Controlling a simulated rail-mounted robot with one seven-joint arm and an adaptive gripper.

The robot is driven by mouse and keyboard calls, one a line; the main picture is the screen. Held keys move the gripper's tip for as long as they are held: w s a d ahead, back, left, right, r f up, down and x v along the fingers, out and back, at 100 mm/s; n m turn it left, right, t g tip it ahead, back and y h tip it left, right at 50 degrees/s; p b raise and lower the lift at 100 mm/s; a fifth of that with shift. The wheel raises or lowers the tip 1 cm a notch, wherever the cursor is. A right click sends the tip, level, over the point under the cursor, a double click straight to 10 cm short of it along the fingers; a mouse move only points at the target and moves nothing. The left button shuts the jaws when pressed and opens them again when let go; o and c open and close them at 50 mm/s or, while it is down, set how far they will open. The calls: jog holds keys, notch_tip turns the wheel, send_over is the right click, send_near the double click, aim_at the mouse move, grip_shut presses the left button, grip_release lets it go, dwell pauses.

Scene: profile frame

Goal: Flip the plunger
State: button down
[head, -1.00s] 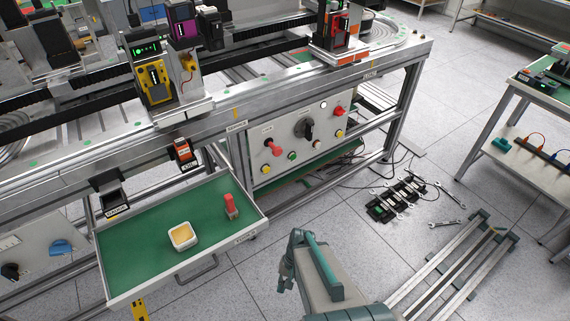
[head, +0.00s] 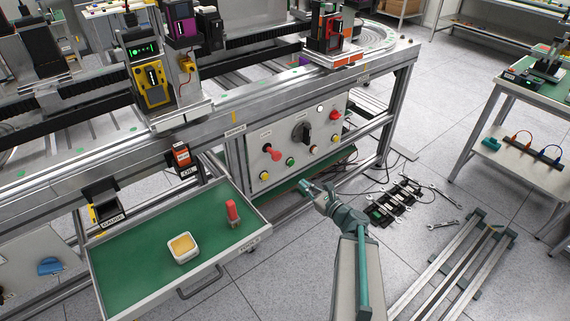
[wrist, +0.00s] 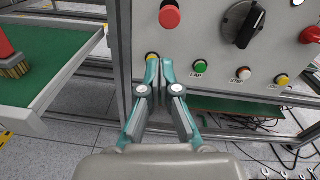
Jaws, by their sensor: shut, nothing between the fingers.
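A grey control panel (head: 255,147) hangs under the bench. A red round-ended knob on a stem (head: 272,151), which looks like the plunger, sticks out at its left. My gripper (head: 306,187) is in front of and below the panel, right of the knob in the head view. In the wrist view my gripper (wrist: 159,70) is below the knob and apart from it. Its fingertips are together with nothing between them.
An open green-lined drawer (head: 140,255) juts out at left, holding a red brush (head: 232,213) and a white tub (head: 183,247). Cables lie below right.

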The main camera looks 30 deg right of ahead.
jog(key=shift+w+d+r+m+h, duration=0.15)
jog(key=shift+d+r+m, duration=0.1)
jog(key=shift+m, duration=0.35)
jog(key=shift+d+r+m+h, duration=0.15)
jog(key=shift+d+m, duration=0.1)
jog(key=shift+m, duration=0.35)
jog(key=shift+w, duration=0.1)
send_near(278, 157)
jog(key=w, duration=0.2)
jog(key=w+a, duration=0.1)
jog(key=w, duration=0.4)
jog(key=shift+a+f, duration=0.15)
jog(key=shift+f, duration=0.2)
